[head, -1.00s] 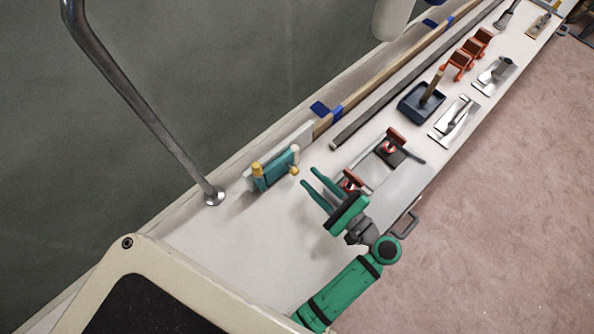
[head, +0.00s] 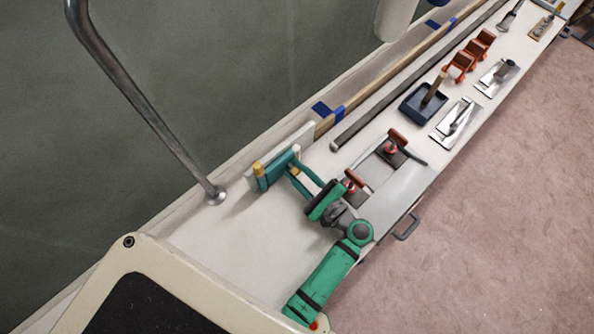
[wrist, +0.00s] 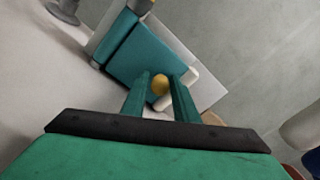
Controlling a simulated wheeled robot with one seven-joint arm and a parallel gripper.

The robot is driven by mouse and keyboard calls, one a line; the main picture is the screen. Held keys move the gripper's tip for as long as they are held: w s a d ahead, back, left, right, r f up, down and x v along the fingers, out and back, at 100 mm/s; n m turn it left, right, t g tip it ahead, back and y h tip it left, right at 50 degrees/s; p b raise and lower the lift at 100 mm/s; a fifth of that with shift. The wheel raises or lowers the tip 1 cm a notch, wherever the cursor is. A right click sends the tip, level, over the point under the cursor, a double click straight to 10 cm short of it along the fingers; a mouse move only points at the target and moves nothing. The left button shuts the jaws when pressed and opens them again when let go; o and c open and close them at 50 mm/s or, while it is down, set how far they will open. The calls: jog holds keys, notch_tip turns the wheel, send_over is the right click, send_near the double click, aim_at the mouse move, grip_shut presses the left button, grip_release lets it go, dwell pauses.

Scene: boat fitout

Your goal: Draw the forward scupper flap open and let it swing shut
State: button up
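The scupper flap is a teal panel (head: 275,171) with yellow-ended fittings, set against a pale board by the bulwark. In the wrist view the teal panel (wrist: 140,52) fills the upper middle, its round yellow knob (wrist: 160,84) facing me. My gripper (head: 293,168) reaches from the lower right up to the flap's right end. The flap looks closed. In the head view the fingers partly hide the knob.
Two red-handled latches (head: 353,181) sit close to the right of my gripper. A steel stanchion (head: 213,195) stands at the left. The near-left bench top is clear.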

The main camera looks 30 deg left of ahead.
grip_shut()
jog(key=shift+s, duration=0.1)
